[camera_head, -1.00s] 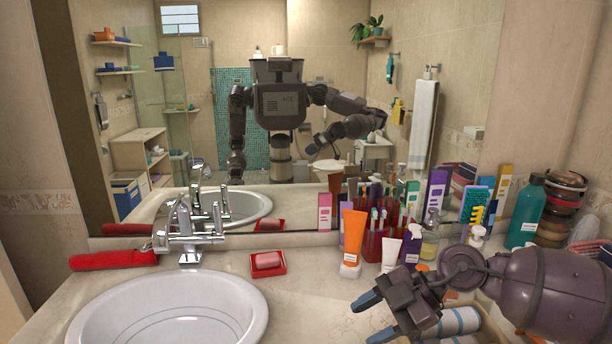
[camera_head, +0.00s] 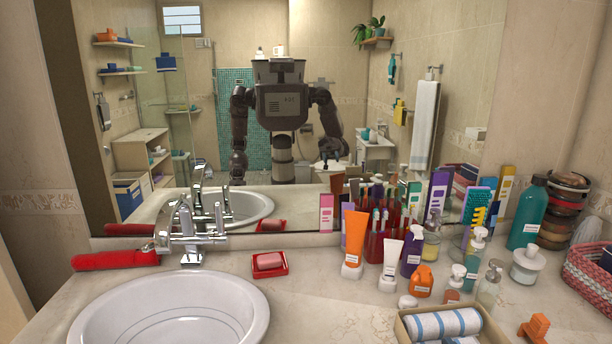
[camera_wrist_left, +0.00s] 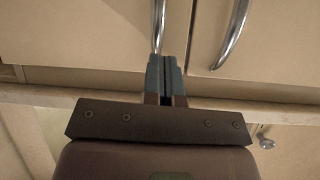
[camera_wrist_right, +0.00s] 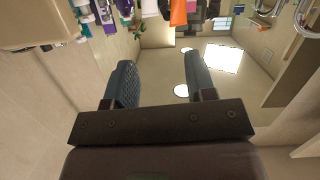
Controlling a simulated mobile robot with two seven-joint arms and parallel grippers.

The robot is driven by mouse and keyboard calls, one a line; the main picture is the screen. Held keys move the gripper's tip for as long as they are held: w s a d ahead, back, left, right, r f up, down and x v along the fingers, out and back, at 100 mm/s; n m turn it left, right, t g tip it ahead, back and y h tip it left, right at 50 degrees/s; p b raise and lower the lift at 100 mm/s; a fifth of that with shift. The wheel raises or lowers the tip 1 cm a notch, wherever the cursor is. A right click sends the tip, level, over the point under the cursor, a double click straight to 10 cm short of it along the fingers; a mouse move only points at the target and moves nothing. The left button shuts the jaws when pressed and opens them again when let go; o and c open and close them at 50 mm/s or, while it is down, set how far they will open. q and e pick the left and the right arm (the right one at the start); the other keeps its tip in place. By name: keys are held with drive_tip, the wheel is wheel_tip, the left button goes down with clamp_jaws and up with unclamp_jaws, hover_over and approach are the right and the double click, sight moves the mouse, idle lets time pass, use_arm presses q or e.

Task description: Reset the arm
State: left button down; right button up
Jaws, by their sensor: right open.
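My right gripper (camera_wrist_right: 160,82) is open and empty in the right wrist view, its two dark fingers spread wide. The countertop bottles show upside down beyond it. My right arm is out of the direct head view and shows only as a reflection in the mirror (camera_head: 300,150). My left gripper (camera_wrist_left: 166,75) is shut in the left wrist view, its fingers together with nothing seen between them. It is in front of pale cabinet doors (camera_wrist_left: 90,40) with metal handles (camera_wrist_left: 232,38).
The counter (camera_head: 330,310) holds a white sink (camera_head: 170,312), a faucet (camera_head: 190,232), a red soap dish (camera_head: 269,264) and a red roll (camera_head: 114,260). Several bottles, an orange tube (camera_head: 355,236) and a box of rolled towels (camera_head: 445,324) crowd the right side.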

drive_tip(key=s+d+f+m+g+h, duration=0.1)
drive_tip(key=s+d+f+g, duration=0.2)
drive_tip(key=s+f+g, duration=0.6)
drive_tip(key=s+d+f+m+g+h, duration=0.1)
drive_tip(key=s+d+f+g, duration=0.25)
drive_tip(key=s, duration=0.85)
drive_tip(key=w+f+n+t+y, duration=0.1)
drive_tip(key=w+f+t, duration=0.6)
drive_tip(key=f, duration=0.4)
drive_tip(key=shift+w+t, duration=0.2)
drive_tip(key=shift+t, duration=0.55)
drive_tip(key=shift+d, duration=0.1)
